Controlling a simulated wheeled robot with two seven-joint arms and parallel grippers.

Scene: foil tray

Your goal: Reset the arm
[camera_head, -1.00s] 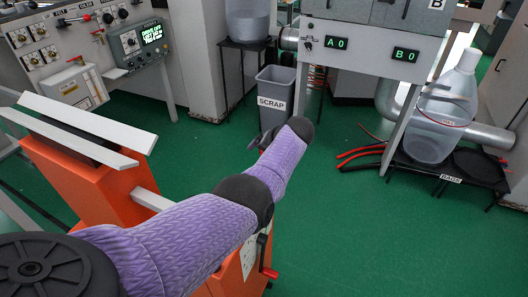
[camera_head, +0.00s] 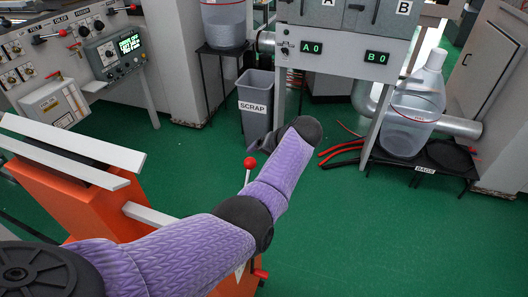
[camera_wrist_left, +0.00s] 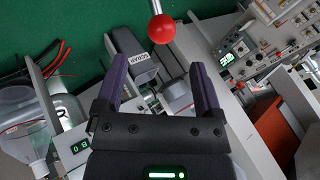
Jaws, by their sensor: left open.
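My left arm, in a purple sleeve, comes in from the lower left of the head view and reaches toward the middle. Its left gripper (camera_head: 262,146) is mostly hidden behind the dark wrist end; only a dark part shows. In the left wrist view the two purple-edged fingers (camera_wrist_left: 158,68) stand wide apart with nothing held between them. A red ball knob (camera_wrist_left: 161,28) on a rod appears beyond the fingertips there. In the head view the red knob (camera_head: 249,163) shows just beside the forearm. My right gripper is in neither view.
An orange stand (camera_head: 75,212) with pale rails is at the left. A grey SCRAP bin (camera_head: 255,118) stands behind the arm. A machine with A and B displays (camera_head: 345,52) and a clear container (camera_head: 408,125) are at the back right. Green floor is open at the lower right.

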